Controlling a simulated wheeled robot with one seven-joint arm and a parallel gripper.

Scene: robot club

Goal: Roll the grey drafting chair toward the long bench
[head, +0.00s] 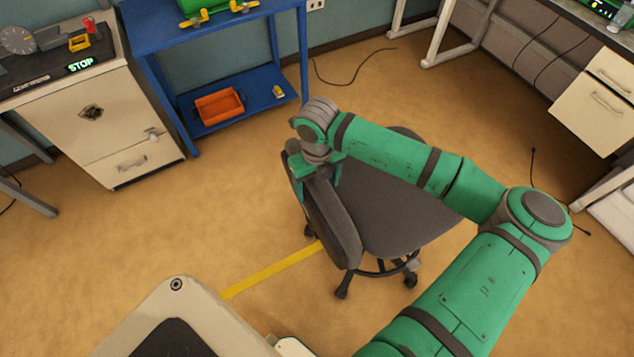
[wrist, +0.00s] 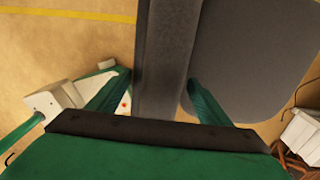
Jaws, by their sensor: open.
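The grey drafting chair (head: 395,205) stands on the floor in the middle of the head view, its backrest (head: 332,215) toward the left and its seat to the right. My gripper (head: 318,168) is at the top of the backrest. In the wrist view my gripper (wrist: 158,80) is open, one green finger on each side of the backrest (wrist: 165,50); I cannot tell whether they touch it. The seat (wrist: 245,55) shows on the right there. My arm hides part of the seat. A bench with cream drawers (head: 598,85) at upper right may be the long bench.
A blue shelf unit (head: 180,95) with an orange bin (head: 219,106) stands at the back. A cream cabinet (head: 105,125) stands at left. Black cables (head: 350,82) lie on the floor behind the chair. A yellow floor line (head: 268,270) runs toward the chair. Floor left of the chair is clear.

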